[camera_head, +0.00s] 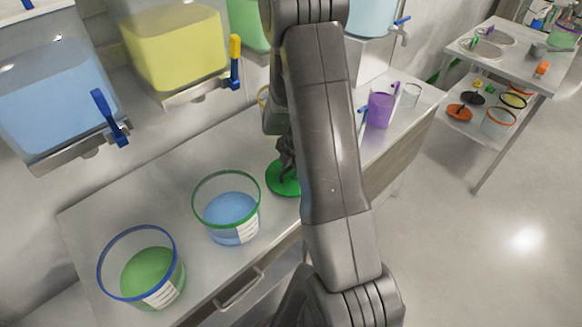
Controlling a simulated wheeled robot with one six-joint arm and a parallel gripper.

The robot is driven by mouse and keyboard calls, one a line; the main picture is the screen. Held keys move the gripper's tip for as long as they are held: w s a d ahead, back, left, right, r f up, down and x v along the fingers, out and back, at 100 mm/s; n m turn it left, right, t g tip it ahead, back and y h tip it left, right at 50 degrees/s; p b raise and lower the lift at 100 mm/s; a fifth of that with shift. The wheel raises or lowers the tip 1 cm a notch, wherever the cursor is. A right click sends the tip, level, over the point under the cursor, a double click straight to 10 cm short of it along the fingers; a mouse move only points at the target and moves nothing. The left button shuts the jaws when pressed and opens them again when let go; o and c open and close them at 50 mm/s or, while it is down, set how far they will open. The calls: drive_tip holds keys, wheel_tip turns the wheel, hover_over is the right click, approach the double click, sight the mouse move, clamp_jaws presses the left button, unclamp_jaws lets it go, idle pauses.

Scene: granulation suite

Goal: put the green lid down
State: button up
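The green lid (280,181) is a round disc at or just above the counter, partly hidden behind my arm. My gripper (286,160) is right over the lid's middle, its fingers dark and small in the picture. My arm covers part of it, so I cannot tell whether the fingers are closed on the lid. I also cannot tell whether the lid touches the counter (160,190). A clear tub with a green rim and blue contents (233,222) stands open to the left of the lid.
A blue-rimmed tub with green contents (150,280) stands at the counter's front left. A purple cup (379,110) stands right of my arm. Tanks of blue (50,95) and yellow liquid (175,45) hang behind, with taps above the counter. A steel cart (520,60) stands at right.

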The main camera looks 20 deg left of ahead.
wheel_tip(320, 180, up, 12)
drive_tip(key=d+b, duration=0.1)
drive_tip(key=d, duration=0.1)
drive_tip(key=shift+s, duration=0.45)
drive_tip(key=shift+d, duration=0.1)
